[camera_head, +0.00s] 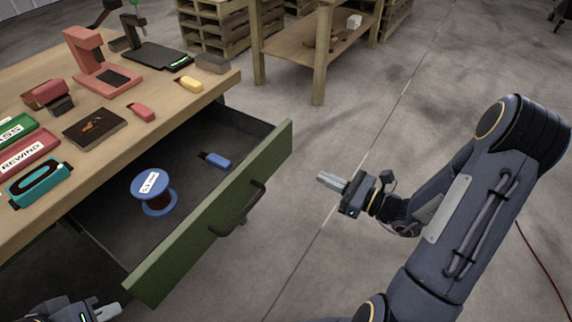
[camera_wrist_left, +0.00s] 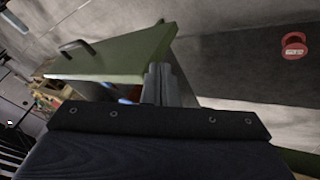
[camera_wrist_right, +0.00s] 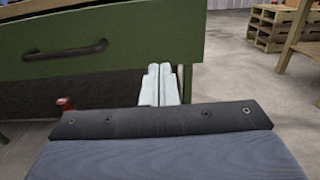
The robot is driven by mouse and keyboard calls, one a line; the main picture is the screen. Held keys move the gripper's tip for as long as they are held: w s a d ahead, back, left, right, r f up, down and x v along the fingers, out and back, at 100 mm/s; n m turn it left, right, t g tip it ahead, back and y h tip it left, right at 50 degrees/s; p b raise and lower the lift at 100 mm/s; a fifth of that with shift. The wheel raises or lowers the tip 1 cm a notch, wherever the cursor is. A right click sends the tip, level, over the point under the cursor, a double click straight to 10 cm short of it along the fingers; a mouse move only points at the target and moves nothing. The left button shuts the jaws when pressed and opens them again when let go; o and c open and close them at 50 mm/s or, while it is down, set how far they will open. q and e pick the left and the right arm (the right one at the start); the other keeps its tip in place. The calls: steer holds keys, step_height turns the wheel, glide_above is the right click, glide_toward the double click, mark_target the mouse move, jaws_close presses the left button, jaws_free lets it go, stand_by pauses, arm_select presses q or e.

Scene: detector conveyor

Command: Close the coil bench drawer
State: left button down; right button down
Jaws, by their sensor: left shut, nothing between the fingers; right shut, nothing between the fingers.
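The coil bench drawer (camera_head: 215,220) is pulled out from under the wooden bench top, its green front standing well clear of the bench. A dark bar handle (camera_head: 238,208) is on the front. Inside the drawer are a blue spool (camera_head: 150,190) with a white label and a small blue object (camera_head: 215,160). My right gripper (camera_head: 326,180) is shut and empty, outside the drawer, to the right of the green front and apart from it. My left gripper (camera_head: 108,311) is shut and empty at the bottom left, near the front's lower left end. The drawer front also shows in the right wrist view (camera_wrist_right: 130,35).
The bench top (camera_head: 180,110) carries a red press-like device (camera_head: 90,65), a black scale (camera_head: 155,57), labelled green and red trays, and small red and yellow pieces. Wooden pallets (camera_head: 215,28) and a wooden table (camera_head: 300,45) stand behind.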

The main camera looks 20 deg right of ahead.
mark_target(276, 156)
arm_select(q)
steer(key=shift+f, duration=0.35)
arm_select(e)
steer(key=x, duration=1.2)
steer(key=shift+a, duration=0.2)
arm_select(q)
steer(key=shift+w+b, duration=0.1)
steer(key=shift+b, duration=0.2)
arm_select(e)
steer(key=shift+w, duration=0.15)
